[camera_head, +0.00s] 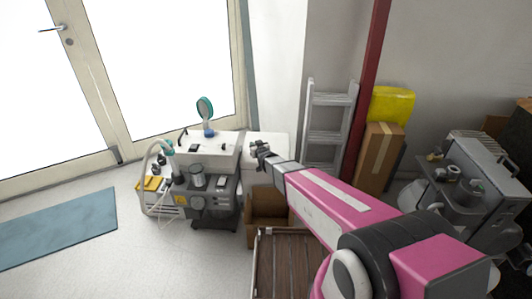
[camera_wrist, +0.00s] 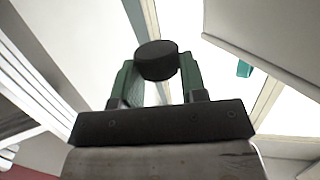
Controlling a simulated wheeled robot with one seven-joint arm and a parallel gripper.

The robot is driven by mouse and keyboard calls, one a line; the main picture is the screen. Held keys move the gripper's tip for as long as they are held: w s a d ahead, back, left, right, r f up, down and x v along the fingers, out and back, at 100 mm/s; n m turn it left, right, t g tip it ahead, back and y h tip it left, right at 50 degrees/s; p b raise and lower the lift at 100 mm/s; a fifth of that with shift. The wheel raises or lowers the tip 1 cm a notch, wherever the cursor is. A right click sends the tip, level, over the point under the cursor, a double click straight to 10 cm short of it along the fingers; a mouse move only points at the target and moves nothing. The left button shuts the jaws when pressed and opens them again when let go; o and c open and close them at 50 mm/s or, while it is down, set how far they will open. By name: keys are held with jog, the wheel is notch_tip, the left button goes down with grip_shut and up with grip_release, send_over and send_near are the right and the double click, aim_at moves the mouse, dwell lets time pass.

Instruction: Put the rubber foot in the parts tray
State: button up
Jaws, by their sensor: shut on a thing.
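My gripper (camera_head: 258,149) is at the end of my pink arm, near the middle of the head view, in front of a white cabinet. In the wrist view its two green fingers are shut on the rubber foot (camera_wrist: 156,61), a short dark round piece. The foot is held at the fingertips, with nothing touching it from outside. In the head view the foot is too small to tell from the dark fingers. I cannot make out the parts tray for certain in either view.
A compressor unit (camera_head: 206,190) with jars and hoses stands left of my gripper, a teal round mirror (camera_head: 205,107) above it. A cardboard box (camera_head: 265,208) and slatted wooden surface (camera_head: 285,265) are below my arm. A ladder (camera_head: 328,125) leans behind. The left floor is clear around a blue mat (camera_head: 60,228).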

jog(key=w+d+f, duration=0.3)
jog(key=w+d, duration=0.1)
jog(key=shift+d+f, duration=0.35)
jog(key=shift+s+f, duration=0.1)
jog(key=shift+f, duration=1.9)
jog(key=shift+f, duration=0.1)
jog(key=o, duration=0.9)
